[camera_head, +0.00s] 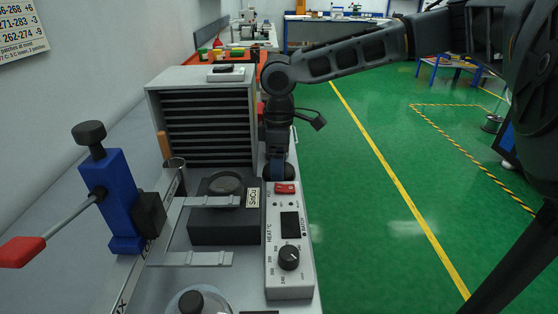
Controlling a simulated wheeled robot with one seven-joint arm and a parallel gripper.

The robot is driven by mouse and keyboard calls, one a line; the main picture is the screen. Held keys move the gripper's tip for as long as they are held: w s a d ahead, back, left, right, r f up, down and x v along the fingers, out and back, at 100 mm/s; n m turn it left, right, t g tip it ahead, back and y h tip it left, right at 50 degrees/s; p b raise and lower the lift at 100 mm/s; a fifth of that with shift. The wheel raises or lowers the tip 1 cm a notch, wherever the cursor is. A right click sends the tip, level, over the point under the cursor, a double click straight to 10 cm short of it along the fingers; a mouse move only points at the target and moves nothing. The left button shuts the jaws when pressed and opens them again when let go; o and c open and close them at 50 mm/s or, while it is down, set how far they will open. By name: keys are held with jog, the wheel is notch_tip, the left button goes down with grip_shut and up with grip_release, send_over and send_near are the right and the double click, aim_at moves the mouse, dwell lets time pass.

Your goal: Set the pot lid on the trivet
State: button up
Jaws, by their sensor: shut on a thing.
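My gripper (277,158) points down just behind the far end of the heater's control box. It is shut on a dark round thing (280,174), which seems to be the pot lid; the control box's far end partly hides it. The SnCu solder pot (226,226) is a dark block to the left of my gripper, with a round grey opening on top that looks uncovered. I cannot make out the trivet for sure; a dark flat edge (258,312) at the bottom of the view is mostly cut off.
The white control box (288,268) stands right of the pot. A blue clamp (113,195) with a red-handled lever and a metal bracket (195,258) are at left. A slatted cabinet (204,118) rises behind. A black-knobbed round item (190,302) sits in front. Green floor is at right.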

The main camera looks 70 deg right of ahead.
jog(key=shift+f, duration=0.2)
jog(key=o, duration=1)
jog(key=shift+c, duration=0.2)
jog(key=shift+r, duration=0.1)
notch_tip(320, 180, up, 7)
jog(key=p, duration=0.7)
dwell(0.4)
